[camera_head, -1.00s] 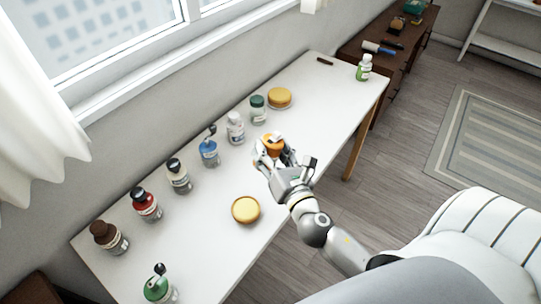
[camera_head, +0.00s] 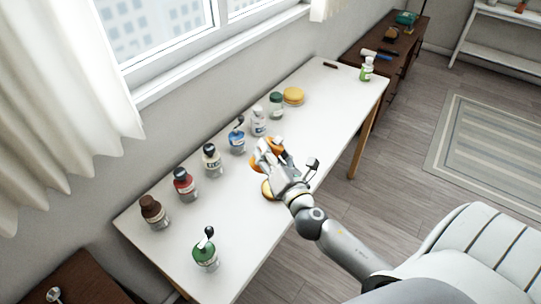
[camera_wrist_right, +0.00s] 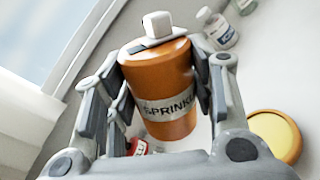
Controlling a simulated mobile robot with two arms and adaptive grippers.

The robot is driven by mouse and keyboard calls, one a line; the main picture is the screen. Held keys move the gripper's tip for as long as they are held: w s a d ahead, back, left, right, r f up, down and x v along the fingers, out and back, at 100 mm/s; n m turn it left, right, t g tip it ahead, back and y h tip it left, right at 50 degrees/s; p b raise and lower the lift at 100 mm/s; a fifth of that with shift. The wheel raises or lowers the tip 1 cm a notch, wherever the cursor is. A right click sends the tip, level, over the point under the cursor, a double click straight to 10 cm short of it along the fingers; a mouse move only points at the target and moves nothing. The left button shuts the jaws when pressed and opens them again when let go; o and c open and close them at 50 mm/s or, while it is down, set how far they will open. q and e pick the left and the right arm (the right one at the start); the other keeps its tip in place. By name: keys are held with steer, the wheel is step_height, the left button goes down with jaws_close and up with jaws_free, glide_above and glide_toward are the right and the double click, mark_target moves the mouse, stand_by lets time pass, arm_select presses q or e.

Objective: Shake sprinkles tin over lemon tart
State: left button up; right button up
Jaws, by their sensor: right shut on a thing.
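My right gripper (camera_head: 268,155) is shut on the orange sprinkles tin (camera_head: 256,163), above the table. In the right wrist view the tin (camera_wrist_right: 158,92) sits between both fingers (camera_wrist_right: 160,95), its label reading "SPRINKL" and a pale block-shaped piece on its top. A round yellow tart (camera_head: 267,189) lies on the table just below the gripper in the head view, partly hidden by it; a yellow round with an orange rim also shows in the wrist view (camera_wrist_right: 272,133). A second yellow round (camera_head: 293,96) lies farther back. My left gripper is not in view.
A row of bottles runs along the window side, from a brown-capped one (camera_head: 153,212) to a green-lidded jar (camera_head: 276,105). A green crank-topped bottle (camera_head: 205,252) stands at the near end. A green-and-white bottle (camera_head: 366,69) stands at the far end. The table's right half is mostly clear.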

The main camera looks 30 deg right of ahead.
steer(key=f+m+b, duration=0.2)
steer(key=m+b, duration=0.1)
steer(key=a+f+m+b, duration=0.1)
steer(key=f+m+b, duration=0.2)
steer(key=b, duration=0.1)
steer(key=f+m+b, duration=0.2)
steer(key=m+b, duration=0.1)
steer(key=m, duration=0.1)
steer(key=shift+a+f+b, duration=0.15)
steer(key=shift+a+b, duration=0.05)
steer(key=shift+b, duration=0.2)
steer(key=shift+m, duration=0.6)
steer(key=m, duration=0.3)
steer(key=shift+d+f+m, duration=0.1)
steer(key=shift+f+m, duration=0.05)
steer(key=shift+m, duration=0.15)
step_height(320, 180, up, 3)
steer(key=n+p, duration=0.6)
steer(key=n, duration=0.4)
step_height(320, 180, up, 2)
steer(key=n+p, duration=0.7)
steer(key=n, duration=0.3)
steer(key=shift+n+p, duration=0.5)
steer(key=shift+n, duration=0.6)
